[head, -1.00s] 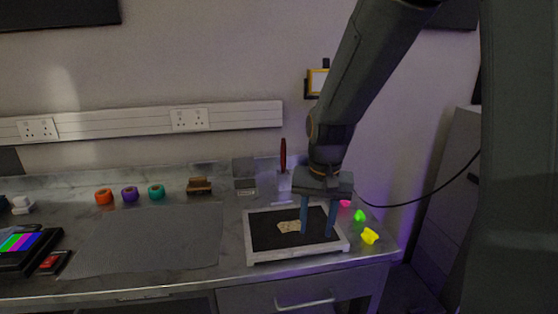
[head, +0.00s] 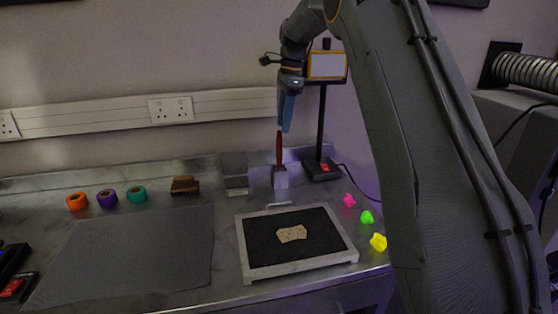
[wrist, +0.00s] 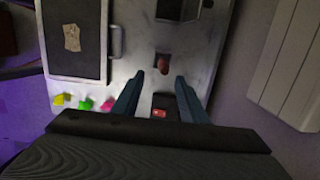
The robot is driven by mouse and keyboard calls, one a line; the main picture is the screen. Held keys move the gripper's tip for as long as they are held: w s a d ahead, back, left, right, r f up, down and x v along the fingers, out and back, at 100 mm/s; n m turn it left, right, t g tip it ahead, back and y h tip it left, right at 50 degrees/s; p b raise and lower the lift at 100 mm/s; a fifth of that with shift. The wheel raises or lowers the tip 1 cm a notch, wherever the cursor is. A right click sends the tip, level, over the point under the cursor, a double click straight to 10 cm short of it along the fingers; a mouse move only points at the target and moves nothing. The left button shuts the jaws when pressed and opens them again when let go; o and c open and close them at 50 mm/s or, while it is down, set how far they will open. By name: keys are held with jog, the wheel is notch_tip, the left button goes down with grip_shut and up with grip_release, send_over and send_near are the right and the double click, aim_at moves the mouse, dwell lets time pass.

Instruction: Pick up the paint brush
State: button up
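In the wrist view the handle (wrist: 163,65) is seen nearly end-on. My gripper (head: 284,128) is just above the handle, fingers pointing down. In the wrist view my gripper (wrist: 157,80) has its two blue fingers apart, with nothing between the tips; the handle lies just beyond them. The brush's bristles are hidden in the block.
A black stand with a lamp-like panel (head: 327,66) rises close to the right of the brush. A framed black tray (head: 262,245) holding a tan piece lies in front. A brown brush (head: 185,185) and tape rolls (head: 107,198) are left; pink, green and yellow pieces (head: 367,217) right.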

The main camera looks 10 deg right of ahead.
jog(key=shift+w+a+f+b, duration=0.1)
jog(key=shift+w+f+b, duration=0.1)
jog(key=shift+f+b, duration=0.5)
jog(key=shift+w+a+f+b, duration=0.15)
jog(key=shift+f+b, duration=0.25)
jog(key=shift+f, duration=0.45)
jog(key=p, duration=0.3)
send_over(278, 168)
jog(key=shift+w+d+f, duration=0.1)
jog(key=shift+w+f, duration=0.1)
jog(key=shift+f, duration=1.65)
jog(key=shift+w+f, duration=0.2)
jog(key=shift+f, duration=1.6)
grip_shut()
